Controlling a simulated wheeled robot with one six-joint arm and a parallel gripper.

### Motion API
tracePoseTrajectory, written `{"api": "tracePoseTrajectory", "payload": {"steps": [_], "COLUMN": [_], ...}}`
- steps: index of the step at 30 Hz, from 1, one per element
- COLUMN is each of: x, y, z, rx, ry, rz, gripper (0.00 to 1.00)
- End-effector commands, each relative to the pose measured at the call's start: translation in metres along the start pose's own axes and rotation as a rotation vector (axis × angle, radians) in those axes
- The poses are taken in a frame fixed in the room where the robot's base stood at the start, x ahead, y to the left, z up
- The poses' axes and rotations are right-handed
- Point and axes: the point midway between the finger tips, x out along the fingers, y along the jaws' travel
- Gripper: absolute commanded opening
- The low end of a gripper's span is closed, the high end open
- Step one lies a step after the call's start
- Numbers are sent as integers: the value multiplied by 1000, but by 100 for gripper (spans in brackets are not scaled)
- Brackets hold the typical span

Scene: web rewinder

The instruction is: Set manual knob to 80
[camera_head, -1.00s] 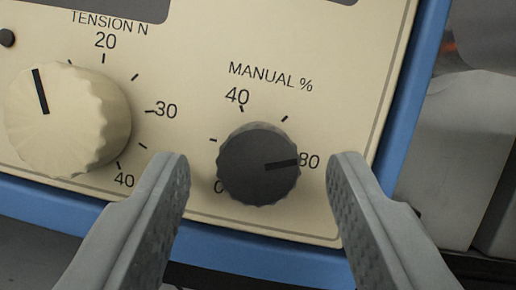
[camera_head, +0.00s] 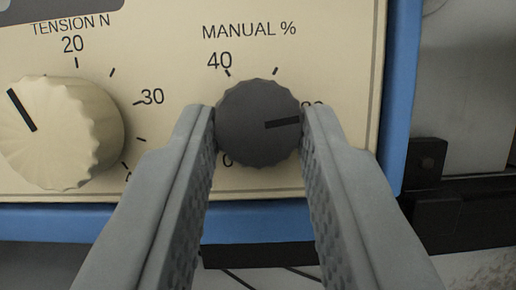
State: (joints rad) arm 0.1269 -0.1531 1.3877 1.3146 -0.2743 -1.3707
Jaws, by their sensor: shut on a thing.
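The dark grey manual knob (camera_head: 254,118) sits on the cream panel under the label MANUAL %. Its black pointer line points right and slightly up, toward the 80 mark, which the right finger mostly covers. The 40 mark shows at the knob's upper left, and the 0 shows partly at its lower left. My gripper (camera_head: 258,130) is shut on the manual knob, one finger against its left side and one against its right side.
The cream tension knob (camera_head: 62,132) stands out from the panel (camera_head: 165,60) just left of my left finger. The panel has a blue frame (camera_head: 400,90) at its right and below. Dark machine parts (camera_head: 465,215) lie at the lower right.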

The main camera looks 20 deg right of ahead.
Motion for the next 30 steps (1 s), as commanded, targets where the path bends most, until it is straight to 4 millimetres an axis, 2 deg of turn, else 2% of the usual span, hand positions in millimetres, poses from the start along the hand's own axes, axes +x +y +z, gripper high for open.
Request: {"api": "tracePoseTrajectory", "payload": {"steps": [6, 15, 16, 18, 19, 30], "x": [0, 0, 0, 0, 0, 0], "y": [-2, -2, -2, -2, -2, -2], "z": [0, 0, 0, 0, 0, 0], "rx": [135, 142, 142, 142, 142, 141], "ry": [0, 0, 0, 0, 0, 0], "rz": [56, 59, 59, 59, 59, 59], "gripper": [4, 4, 33, 46, 49, 49]}}
